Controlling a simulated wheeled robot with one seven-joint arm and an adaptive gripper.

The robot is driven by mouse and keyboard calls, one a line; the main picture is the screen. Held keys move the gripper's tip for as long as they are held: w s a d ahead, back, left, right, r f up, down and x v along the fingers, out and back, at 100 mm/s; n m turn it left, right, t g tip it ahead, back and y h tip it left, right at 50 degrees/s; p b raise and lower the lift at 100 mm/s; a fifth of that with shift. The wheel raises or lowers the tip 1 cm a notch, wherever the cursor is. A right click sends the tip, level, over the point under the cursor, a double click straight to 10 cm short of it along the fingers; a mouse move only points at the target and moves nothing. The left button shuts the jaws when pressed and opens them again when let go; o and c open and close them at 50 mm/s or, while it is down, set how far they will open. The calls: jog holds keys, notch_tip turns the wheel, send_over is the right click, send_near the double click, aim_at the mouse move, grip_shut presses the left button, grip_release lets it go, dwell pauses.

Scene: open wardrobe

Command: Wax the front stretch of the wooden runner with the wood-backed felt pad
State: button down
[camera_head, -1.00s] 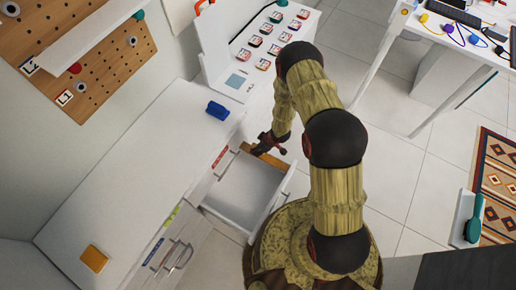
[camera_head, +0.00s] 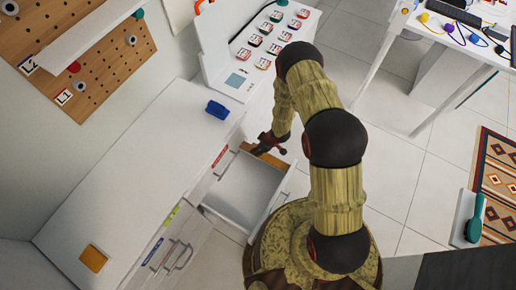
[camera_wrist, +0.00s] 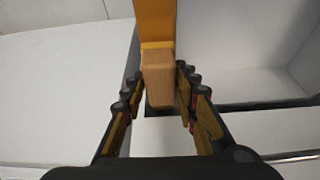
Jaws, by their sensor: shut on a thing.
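The wooden runner (camera_head: 264,156) is an orange-brown strip along the far side of the open drawer (camera_head: 247,187). It also shows in the wrist view (camera_wrist: 155,18), running away from me at the top. The wood-backed felt pad (camera_wrist: 158,82) is a light wooden block with a thin yellow layer at its far end, against or very near the runner. My gripper (camera_wrist: 159,76) is shut on the pad, one finger on each side. In the head view my gripper (camera_head: 271,143) is at the runner's end; the pad is hidden there.
A blue object (camera_head: 217,109) and an orange-brown square (camera_head: 93,258) lie on the white cabinet top (camera_head: 140,170). The drawer is empty where visible. Beyond it stands a white stand with several small labelled items (camera_head: 275,35).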

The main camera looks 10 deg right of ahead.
jog(key=shift+f+b, duration=0.35)
jog(key=shift+f, duration=0.1)
dwell(0.5)
jog(key=shift+s+d, duration=4.5)
jog(key=shift+w+a, duration=4.55)
jog(key=shift+s+d, duration=3.25)
